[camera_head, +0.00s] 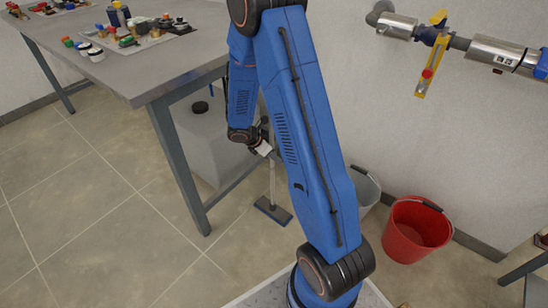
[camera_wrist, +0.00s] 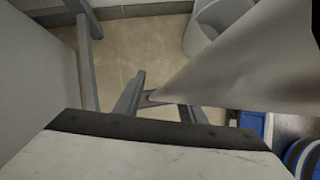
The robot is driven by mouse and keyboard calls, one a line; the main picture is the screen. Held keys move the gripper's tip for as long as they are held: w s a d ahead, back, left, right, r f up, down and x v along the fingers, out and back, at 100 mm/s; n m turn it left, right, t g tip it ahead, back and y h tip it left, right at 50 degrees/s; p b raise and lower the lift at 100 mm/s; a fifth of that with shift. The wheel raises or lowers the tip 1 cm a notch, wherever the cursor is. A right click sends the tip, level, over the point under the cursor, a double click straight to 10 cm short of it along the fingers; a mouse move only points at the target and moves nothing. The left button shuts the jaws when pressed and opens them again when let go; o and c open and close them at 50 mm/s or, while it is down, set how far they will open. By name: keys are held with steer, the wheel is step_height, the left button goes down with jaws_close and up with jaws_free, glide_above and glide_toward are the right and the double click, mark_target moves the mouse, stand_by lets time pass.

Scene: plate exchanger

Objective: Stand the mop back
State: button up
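The mop stands upright in the head view, its pale grey handle (camera_head: 272,182) rising from a flat dark blue-grey head (camera_head: 272,210) on the floor. My gripper (camera_head: 264,148) is at the upper part of the handle, partly hidden by my arm. In the wrist view a pale grey tapering shape, apparently the handle (camera_wrist: 245,65), crosses close to the camera from the right and narrows toward the middle. Dark grey finger-like bars show beyond the pale block at the bottom. Whether the fingers close on the handle I cannot tell.
A grey workbench (camera_head: 140,75) with small parts stands left, its leg (camera_head: 180,165) near the mop. A grey box (camera_head: 205,140) is under it. A pale bucket (camera_head: 366,188) and a red bucket (camera_head: 415,232) stand right, by the wall. Floor at lower left is clear.

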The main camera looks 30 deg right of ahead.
steer(key=s+a+r+m+y, duration=0.1)
steer(key=s+a+r+m, duration=0.2)
steer(key=r, duration=0.6)
steer(key=s+a+r+m, duration=0.2)
steer(key=s+a+r, duration=0.15)
steer(key=r, duration=0.65)
steer(key=s+a+r+m+t+y, duration=0.1)
steer(key=s+a+r+m+y, duration=0.1)
steer(key=s, duration=0.6)
steer(key=s+a+r+m+t+y, duration=0.1)
steer(key=s+a+r+m+t, duration=0.1)
steer(key=s+a+r+m, duration=0.2)
steer(key=s+a+r+m+t+y, duration=0.2)
steer(key=s+r+m, duration=0.5)
steer(key=s, duration=0.4)
steer(key=shift+s+a+r+m+y, duration=0.35)
steer(key=shift+a+r, duration=0.3)
steer(key=shift+r, duration=0.2)
